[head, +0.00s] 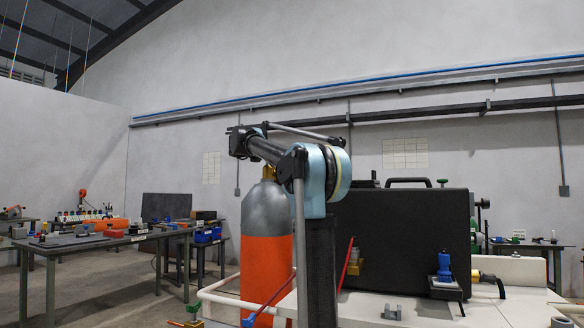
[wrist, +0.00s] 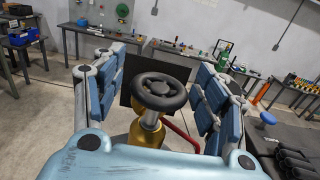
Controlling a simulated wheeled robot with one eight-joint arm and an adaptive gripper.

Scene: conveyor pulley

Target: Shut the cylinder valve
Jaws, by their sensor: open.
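The gas cylinder (head: 267,262) stands upright in the head view, orange below and grey at the shoulder. Its brass valve (head: 268,173) shows partly at the top, behind my arm. In the wrist view the black round handwheel (wrist: 160,80) sits on the brass valve body (wrist: 146,134), in the middle of the picture. My gripper (wrist: 165,65) is open, with one blue-padded finger on each side of the handwheel. Gaps show between the pads and the wheel. In the head view my gripper (head: 240,141) is small and dark, and the handwheel is not clearly seen.
A large black case (head: 405,240) stands right of my arm on a white surface (head: 375,308). A workbench (head: 110,240) with tools is at the left. A red curved bar (wrist: 182,134) runs beside the valve in the wrist view. Open floor shows beyond.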

